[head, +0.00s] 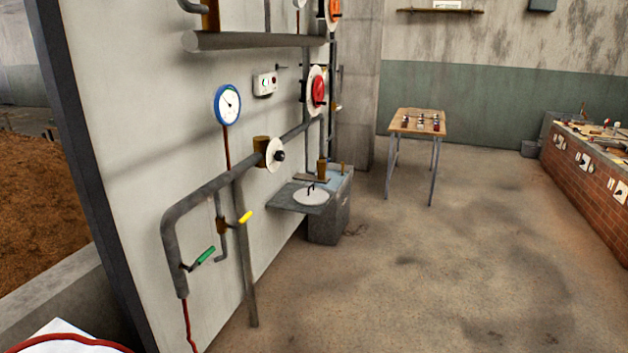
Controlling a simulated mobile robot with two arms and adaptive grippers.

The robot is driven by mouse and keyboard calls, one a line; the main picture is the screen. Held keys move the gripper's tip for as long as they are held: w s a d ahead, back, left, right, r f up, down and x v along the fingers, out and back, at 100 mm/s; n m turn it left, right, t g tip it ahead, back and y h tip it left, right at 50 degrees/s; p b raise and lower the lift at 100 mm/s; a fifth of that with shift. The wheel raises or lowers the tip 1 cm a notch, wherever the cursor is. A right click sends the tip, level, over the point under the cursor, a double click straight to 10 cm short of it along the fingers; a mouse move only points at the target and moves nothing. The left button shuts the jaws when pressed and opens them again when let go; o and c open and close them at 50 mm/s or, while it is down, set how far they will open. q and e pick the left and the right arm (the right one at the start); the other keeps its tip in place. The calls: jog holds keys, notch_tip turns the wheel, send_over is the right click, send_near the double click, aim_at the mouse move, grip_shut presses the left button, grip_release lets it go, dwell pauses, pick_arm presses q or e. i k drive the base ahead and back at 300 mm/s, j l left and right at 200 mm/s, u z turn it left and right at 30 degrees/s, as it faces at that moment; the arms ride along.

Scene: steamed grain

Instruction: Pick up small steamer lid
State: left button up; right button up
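A round, pale lid (311,195) with a dark upright handle lies on a grey metal shelf (285,203) that juts out from a low unit against the wall. It is the only lid-like thing I can make out; whether it is the small steamer lid I cannot tell for sure. It is some distance ahead of me, near the middle of the head view. Neither of my grippers shows in the head view.
Pipes with a green-handled valve (206,254), a yellow-handled valve (245,217) and a blue-rimmed gauge (228,104) line the left wall. A wooden table (418,114) stands at the back. A brick counter (590,178) is at the right. The middle floor is clear.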

aim_at(311, 196)
jog(key=i+z, duration=0.25)
jog(key=i, duration=1.6)
